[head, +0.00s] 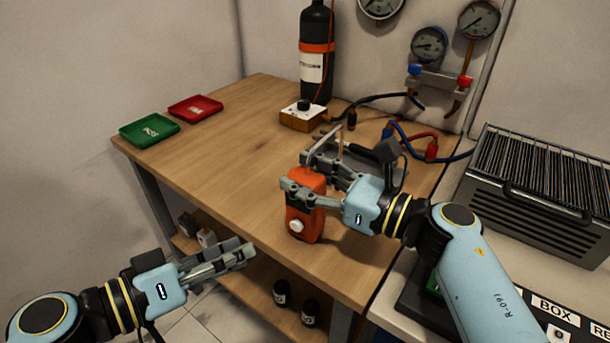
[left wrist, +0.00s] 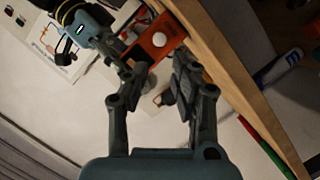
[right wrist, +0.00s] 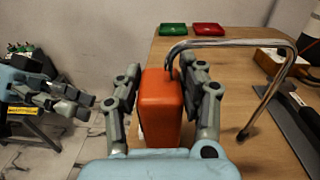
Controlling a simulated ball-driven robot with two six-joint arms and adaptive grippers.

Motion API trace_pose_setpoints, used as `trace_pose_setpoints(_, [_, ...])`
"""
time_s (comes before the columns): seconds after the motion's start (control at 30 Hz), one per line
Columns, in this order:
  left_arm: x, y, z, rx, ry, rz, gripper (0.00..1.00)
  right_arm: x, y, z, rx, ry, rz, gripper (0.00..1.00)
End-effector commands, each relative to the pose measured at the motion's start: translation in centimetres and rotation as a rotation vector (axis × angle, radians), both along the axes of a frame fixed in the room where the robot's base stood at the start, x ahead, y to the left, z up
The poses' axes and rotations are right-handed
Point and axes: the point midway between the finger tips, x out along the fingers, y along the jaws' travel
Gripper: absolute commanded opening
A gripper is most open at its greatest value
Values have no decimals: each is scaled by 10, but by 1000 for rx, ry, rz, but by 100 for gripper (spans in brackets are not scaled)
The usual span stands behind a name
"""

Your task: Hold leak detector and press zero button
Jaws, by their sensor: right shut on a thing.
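The leak detector (head: 308,213) is an orange box with a white round button (head: 296,226) on its front face and a bent metal tube at its top. My right gripper (head: 301,172) is shut on the box's sides near the table's front edge; in the right wrist view the orange box (right wrist: 160,105) stands upright between the fingers. My left gripper (head: 247,252) is open and empty, left of the detector and apart from it, in front of the table edge. The left wrist view shows the detector (left wrist: 150,46) and the button (left wrist: 159,40) beyond its fingertips.
The wooden table (head: 220,150) is clear at its middle left. Green (head: 149,129) and red (head: 195,107) trays lie at the back left. A black cylinder (head: 315,60), a valve box (head: 302,115), hoses and gauges (head: 429,45) stand behind. A metal slatted case (head: 540,190) is at right.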

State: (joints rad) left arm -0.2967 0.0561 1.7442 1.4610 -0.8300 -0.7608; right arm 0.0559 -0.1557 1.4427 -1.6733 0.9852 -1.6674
Motion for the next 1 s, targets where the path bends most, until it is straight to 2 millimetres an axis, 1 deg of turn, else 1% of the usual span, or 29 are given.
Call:
trace_pose_setpoints(0.03, [0,0,0,0,0,0,18,0,0,0,0,0,0,0])
trace_pose_setpoints(0.17, [0,0,0,0,0,0,1,0,0,0,-1,1,0,0])
trace_pose_setpoints(1.0, [0,0,0,0,0,0,0,0,0,0,0,1,0,0])
